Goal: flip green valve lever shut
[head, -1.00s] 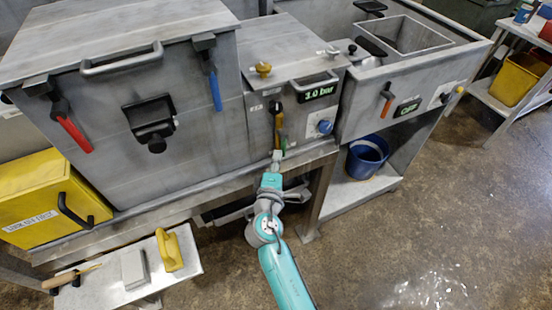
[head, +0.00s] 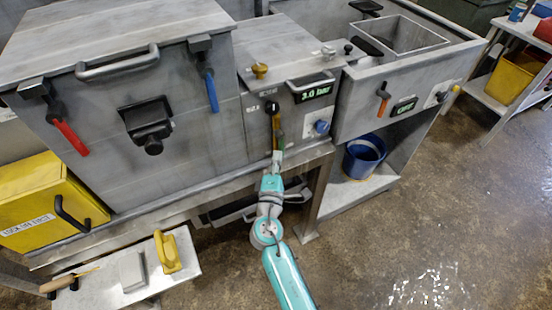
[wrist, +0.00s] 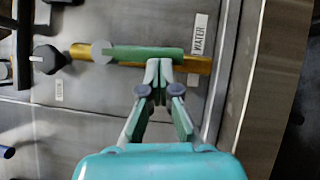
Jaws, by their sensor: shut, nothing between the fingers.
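The green valve lever (wrist: 145,54) lies along a brass pipe (wrist: 197,64) in the wrist view, with its round grey pivot at its left end. The lever is roughly parallel to the pipe. My gripper (wrist: 160,66) is shut and empty, its fingertips at the lever's lower edge near the free end; I cannot tell whether they touch. In the head view the brass pipe (head: 277,122) runs down the front of the middle cabinet, and my gripper (head: 277,156) is at its lower end, largely covering the small green lever.
A WATER label (wrist: 199,34) is beside the pipe. A black knob (head: 271,107), a pressure display (head: 316,90) and a blue knob (head: 321,127) are close by. Red (head: 70,137) and blue (head: 211,92) handled latches hang on the left cabinet. A ledge runs below my gripper.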

